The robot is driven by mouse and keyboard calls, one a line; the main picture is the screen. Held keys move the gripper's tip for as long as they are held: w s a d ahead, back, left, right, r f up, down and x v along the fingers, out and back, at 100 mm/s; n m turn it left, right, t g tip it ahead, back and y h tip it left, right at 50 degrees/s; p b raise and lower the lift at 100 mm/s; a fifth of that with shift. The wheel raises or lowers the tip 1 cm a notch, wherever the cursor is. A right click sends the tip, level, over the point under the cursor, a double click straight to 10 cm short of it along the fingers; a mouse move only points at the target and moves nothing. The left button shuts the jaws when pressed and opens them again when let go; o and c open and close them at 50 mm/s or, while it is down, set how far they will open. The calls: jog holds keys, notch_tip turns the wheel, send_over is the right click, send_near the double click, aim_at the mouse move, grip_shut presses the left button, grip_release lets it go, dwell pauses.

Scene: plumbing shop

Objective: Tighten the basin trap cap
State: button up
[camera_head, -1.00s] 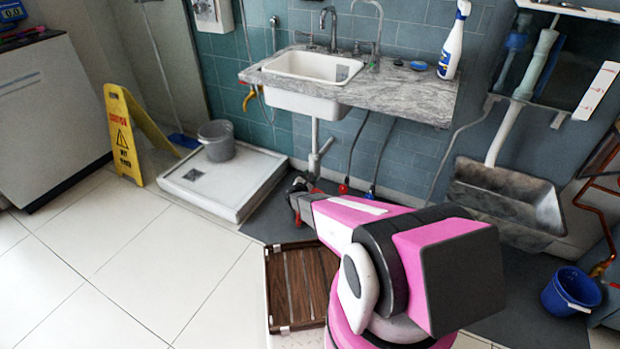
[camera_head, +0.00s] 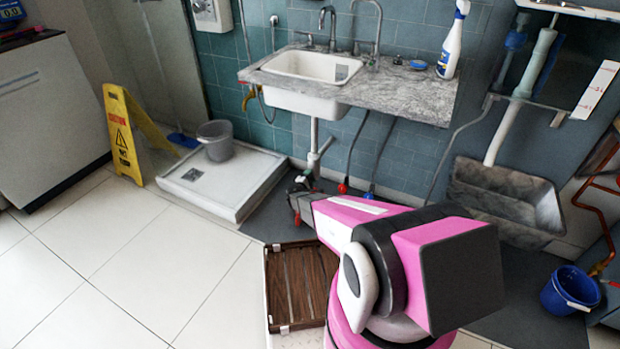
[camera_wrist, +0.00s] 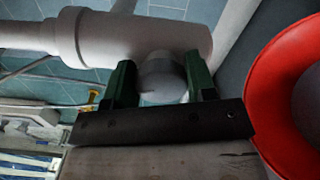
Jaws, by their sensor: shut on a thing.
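The basin trap is a pale grey pipe (camera_wrist: 110,37) crossing the top of the wrist view. Its rounded grey cap (camera_wrist: 163,80) sits just below the pipe. My gripper (camera_wrist: 161,85) has one green finger on each side of the cap and is shut on it. The cap's far side is hidden. In the head view, the white drain pipe (camera_head: 314,135) hangs under the basin (camera_head: 305,66). My gripper (camera_head: 300,190) is low beneath it there, small and dark, and the cap cannot be made out.
A red ring-shaped thing (camera_wrist: 262,95) is close to my gripper's right in the wrist view. Hoses with a red end (camera_head: 343,188) hang right of the drain. A shower tray (camera_head: 215,188) with a grey bucket (camera_head: 215,141) lies left. A wooden slatted mat (camera_head: 298,285) lies in front.

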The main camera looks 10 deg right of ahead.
jog(key=shift+m, duration=1)
jog(key=shift+s, duration=0.1)
jog(key=o, duration=0.9)
